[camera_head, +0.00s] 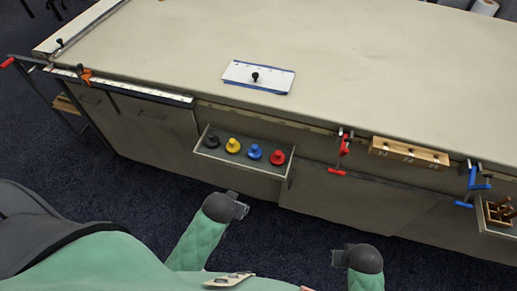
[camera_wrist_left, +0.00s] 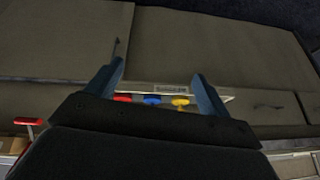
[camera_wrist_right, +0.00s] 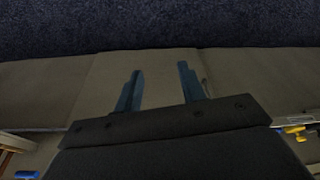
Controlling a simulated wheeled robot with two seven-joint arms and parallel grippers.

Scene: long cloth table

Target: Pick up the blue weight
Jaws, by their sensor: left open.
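The blue weight (camera_head: 254,152) stands upright on a shallow shelf (camera_head: 240,165) at the table's front, between the yellow weight (camera_head: 233,145) and the red weight (camera_head: 277,157). In the left wrist view the blue weight (camera_wrist_left: 152,100) shows between the fingers, partly hidden by the gripper body. My left gripper (camera_head: 242,210) is below and in front of the shelf, open and empty, apart from the weights; its fingers are spread in its wrist view (camera_wrist_left: 156,80). My right gripper (camera_head: 339,257) is farther right and nearer me, with its fingers apart and empty in the right wrist view (camera_wrist_right: 160,85).
A black weight (camera_head: 212,141) stands at the shelf's left end. A white board (camera_head: 258,76) with a black knob lies on the tabletop (camera_head: 370,70). Red clamps (camera_head: 343,150), a wooden block (camera_head: 409,152) and blue clamps (camera_head: 472,184) line the front edge to the right.

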